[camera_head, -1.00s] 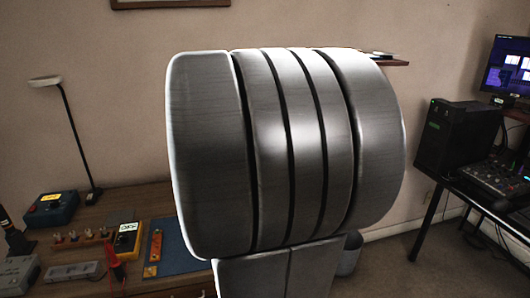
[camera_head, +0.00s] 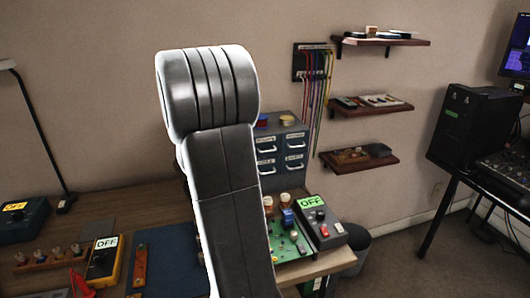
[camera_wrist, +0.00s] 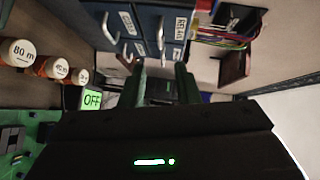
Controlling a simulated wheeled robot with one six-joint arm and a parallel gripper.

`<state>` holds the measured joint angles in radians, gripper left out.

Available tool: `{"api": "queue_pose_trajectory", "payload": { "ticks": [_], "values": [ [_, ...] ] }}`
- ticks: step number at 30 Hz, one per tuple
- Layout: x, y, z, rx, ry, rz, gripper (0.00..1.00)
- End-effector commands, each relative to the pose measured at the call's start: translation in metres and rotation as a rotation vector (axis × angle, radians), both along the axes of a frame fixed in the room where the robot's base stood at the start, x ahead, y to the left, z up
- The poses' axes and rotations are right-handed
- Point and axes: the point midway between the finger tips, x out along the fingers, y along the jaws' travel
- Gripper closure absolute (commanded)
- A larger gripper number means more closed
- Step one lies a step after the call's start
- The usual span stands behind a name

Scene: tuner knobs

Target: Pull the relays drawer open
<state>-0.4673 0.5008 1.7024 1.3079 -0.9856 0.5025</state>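A grey-blue drawer cabinet (camera_head: 281,143) with labelled drawers and pale handles stands at the back of the bench, partly behind my arm in the head view. Its labels are too small to read there. In the wrist view the cabinet front shows sideways at the top, and one label (camera_wrist: 180,27) reads as relays, with a pale handle (camera_wrist: 160,33) beside it. My gripper (camera_wrist: 159,72) has its two greenish fingers apart, pointing toward the cabinet, with nothing seen held between them. The fingers seem apart from the handle. My gripper is hidden behind my arm in the head view.
A green circuit board (camera_head: 290,243) and a grey box marked OFF (camera_head: 322,222) lie in front of the cabinet. Coloured cables (camera_head: 318,95) hang to its right, beside wall shelves (camera_head: 372,105). Capped cylinders (camera_wrist: 20,52) stand at the left in the wrist view.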

Motion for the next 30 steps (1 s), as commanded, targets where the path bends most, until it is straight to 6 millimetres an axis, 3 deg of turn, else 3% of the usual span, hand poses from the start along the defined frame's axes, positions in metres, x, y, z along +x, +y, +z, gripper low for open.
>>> {"api": "queue_pose_trajectory", "payload": {
  "ticks": [9,15,28,30],
  "values": [
    [0.061,-0.033,-0.01,-0.002,0.002,-0.002,0.71],
    [0.086,-0.046,-0.014,-0.001,0.002,0.0,0.71],
    [0.096,-0.05,-0.017,-0.001,0.001,0.002,0.71],
    [0.096,-0.05,-0.016,-0.001,0.001,0.002,0.81]
  ]
}}
